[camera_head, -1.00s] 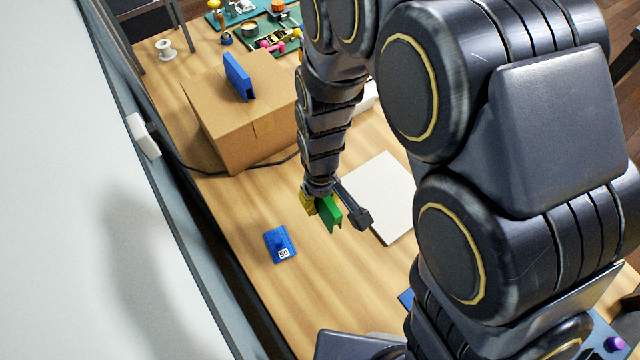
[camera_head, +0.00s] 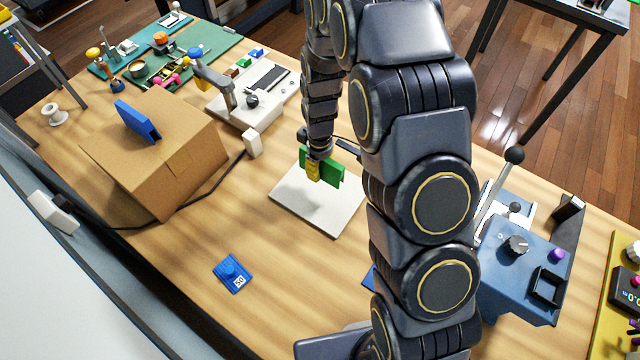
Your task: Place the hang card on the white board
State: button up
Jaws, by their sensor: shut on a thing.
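The green hang card (camera_head: 333,172) is upright in my gripper (camera_head: 318,168), over the far right part of the white board (camera_head: 292,197). My gripper is shut on the card, and its yellow fingertip shows in front of it. The white board lies flat on the wooden table. A shadow falls on the board below the card. The card seems to be a little above the board, but I cannot tell the exact gap. My arm hides part of the right side.
A blue piece marked 50 (camera_head: 233,273) lies on the table at front left. A cardboard box (camera_head: 160,150) with a blue piece (camera_head: 138,122) on top stands left. A white-based device (camera_head: 250,105) stands behind the board. A blue control box (camera_head: 520,270) stands right.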

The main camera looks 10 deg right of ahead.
aim_at(320, 189)
jog(key=shift+f, duration=3.1)
jog(key=shift+f, duration=0.15)
jog(key=o, duration=0.7)
